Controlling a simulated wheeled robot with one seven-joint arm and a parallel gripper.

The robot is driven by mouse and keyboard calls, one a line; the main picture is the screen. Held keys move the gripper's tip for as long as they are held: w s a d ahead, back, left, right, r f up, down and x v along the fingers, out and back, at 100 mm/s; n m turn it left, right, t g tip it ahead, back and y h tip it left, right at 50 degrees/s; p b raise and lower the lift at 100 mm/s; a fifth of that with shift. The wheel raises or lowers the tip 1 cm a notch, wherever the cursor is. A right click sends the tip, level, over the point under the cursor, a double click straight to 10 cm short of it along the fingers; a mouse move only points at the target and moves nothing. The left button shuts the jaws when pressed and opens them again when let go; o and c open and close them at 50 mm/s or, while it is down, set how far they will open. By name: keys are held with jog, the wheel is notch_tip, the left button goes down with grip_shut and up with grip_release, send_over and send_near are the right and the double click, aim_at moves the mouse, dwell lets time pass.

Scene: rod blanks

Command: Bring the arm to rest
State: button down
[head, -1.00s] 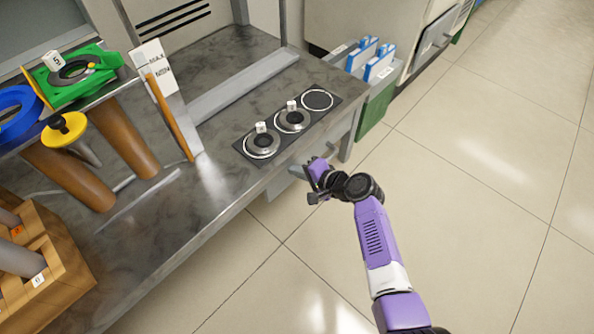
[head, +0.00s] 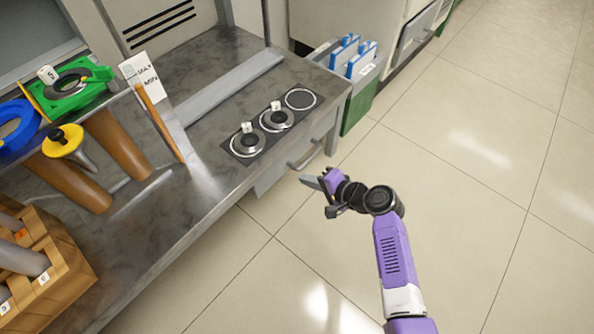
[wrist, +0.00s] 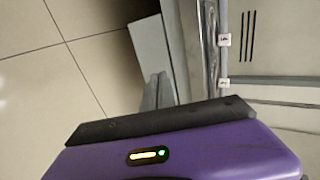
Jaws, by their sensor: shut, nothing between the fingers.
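My gripper (head: 317,190) is shut and empty in the head view. It is over the floor, just off the front edge of the metal workbench (head: 165,225), near a drawer handle (head: 312,152). My purple arm reaches up to it from the bottom right. In the wrist view the purple gripper body fills the bottom, and the fingers (wrist: 160,92) show small beyond it. Whether the gripper touches the drawer front cannot be told.
A dark plate (head: 270,125) with ringed spots and labelled discs lies near the bench's front edge. A wooden block (head: 60,285) with grey rods, a green fixture (head: 75,88) and brown cylinders stand at left. Bins (head: 355,85) stand beyond the bench. The tiled floor (head: 470,200) at right is clear.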

jog(key=shift+p+v, duration=0.35)
jog(key=shift+v, duration=1.05)
